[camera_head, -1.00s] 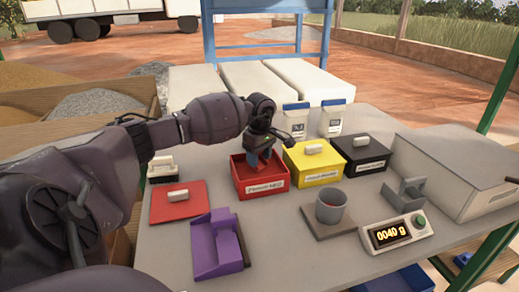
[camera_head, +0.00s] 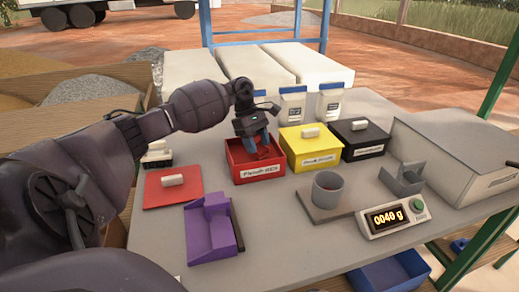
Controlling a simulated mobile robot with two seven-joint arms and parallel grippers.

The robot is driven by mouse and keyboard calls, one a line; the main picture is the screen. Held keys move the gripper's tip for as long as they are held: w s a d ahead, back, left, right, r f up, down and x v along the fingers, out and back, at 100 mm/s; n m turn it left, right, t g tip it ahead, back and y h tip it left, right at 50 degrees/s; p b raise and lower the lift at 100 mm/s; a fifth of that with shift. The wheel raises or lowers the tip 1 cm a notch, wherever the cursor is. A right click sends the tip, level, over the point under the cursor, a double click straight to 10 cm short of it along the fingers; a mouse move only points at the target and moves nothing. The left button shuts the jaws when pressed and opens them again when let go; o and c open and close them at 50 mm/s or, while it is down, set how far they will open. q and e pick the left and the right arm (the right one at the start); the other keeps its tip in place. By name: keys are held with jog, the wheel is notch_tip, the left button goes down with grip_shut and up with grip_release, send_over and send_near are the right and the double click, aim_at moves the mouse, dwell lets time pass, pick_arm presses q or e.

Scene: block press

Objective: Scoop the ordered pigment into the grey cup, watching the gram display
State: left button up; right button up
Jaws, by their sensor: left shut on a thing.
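My left gripper (camera_head: 256,143) points down into the open red box (camera_head: 262,173) of pigment. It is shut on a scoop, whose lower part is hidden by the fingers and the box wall. The grey cup (camera_head: 328,193) stands upright on a flat square plate (camera_head: 313,212), with some reddish matter inside. The gram display (camera_head: 389,219) in front and to the right of the cup reads 0040 g. My right gripper is not in view.
A yellow box (camera_head: 309,158) and a black box (camera_head: 362,151), both lidded, stand right of the red one. A red lid (camera_head: 160,194) lies left. A purple stand (camera_head: 211,240) is in front, a grey holder (camera_head: 402,185) and large grey case (camera_head: 472,165) at right.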

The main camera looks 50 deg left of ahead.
pick_arm(q)
notch_tip(320, 180, up, 2)
jog(key=shift+a+r, duration=0.1)
jog(key=shift+a+r+p, duration=0.15)
jog(key=shift+r, duration=1)
jog(key=shift+a+r+p, duration=0.15)
jog(key=shift+r, duration=1)
jog(key=r, duration=0.4)
jog(key=a+r, duration=0.1)
jog(key=shift+s+r, duration=0.1)
jog(key=shift+r, duration=0.3)
